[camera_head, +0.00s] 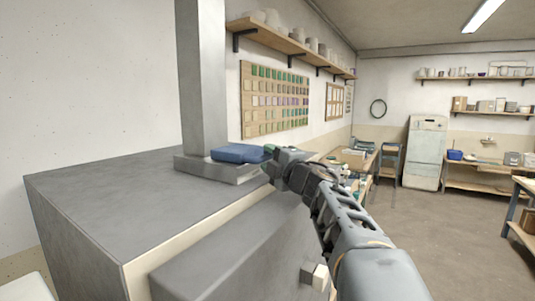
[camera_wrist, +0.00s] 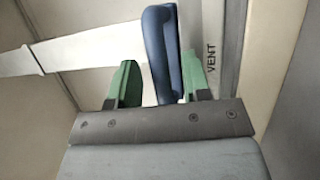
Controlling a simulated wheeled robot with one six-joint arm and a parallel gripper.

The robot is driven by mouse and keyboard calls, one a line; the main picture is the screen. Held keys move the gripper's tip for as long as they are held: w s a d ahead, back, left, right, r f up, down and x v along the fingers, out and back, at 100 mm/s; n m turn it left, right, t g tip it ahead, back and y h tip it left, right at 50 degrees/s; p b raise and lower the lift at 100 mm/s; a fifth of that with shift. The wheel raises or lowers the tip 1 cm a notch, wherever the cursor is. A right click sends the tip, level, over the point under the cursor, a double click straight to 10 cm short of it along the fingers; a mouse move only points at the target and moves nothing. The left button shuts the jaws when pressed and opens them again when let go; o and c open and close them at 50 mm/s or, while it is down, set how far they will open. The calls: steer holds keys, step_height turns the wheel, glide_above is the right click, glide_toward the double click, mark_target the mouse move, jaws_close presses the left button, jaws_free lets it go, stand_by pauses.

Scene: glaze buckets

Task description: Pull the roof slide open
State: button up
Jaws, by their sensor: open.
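A blue padded handle (camera_head: 237,153) lies at the roof slide, by the grey plate (camera_head: 215,170) at the foot of the square flue column on the kiln roof. My gripper (camera_head: 270,153) is at the right end of the handle. In the wrist view the blue handle (camera_wrist: 160,50) stands between the two green fingertips of my gripper (camera_wrist: 160,75). The jaws are open, with a clear gap on the left finger's side; the right finger is very close to the handle, and I cannot tell whether it touches. A pale strip marked VENT (camera_wrist: 212,55) runs beside the handle.
The grey flue column (camera_head: 203,75) rises from the kiln roof (camera_head: 100,195). A wall shelf (camera_head: 285,43) and a board of coloured tiles (camera_head: 275,98) are behind. A workbench (camera_head: 350,160) stands beyond my arm. Open floor (camera_head: 450,225) lies to the right.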

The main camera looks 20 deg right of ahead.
steer(key=shift+w+a+r, duration=0.1)
steer(key=shift+w+a, duration=0.1)
steer(key=shift+w, duration=0.4)
jaws_close()
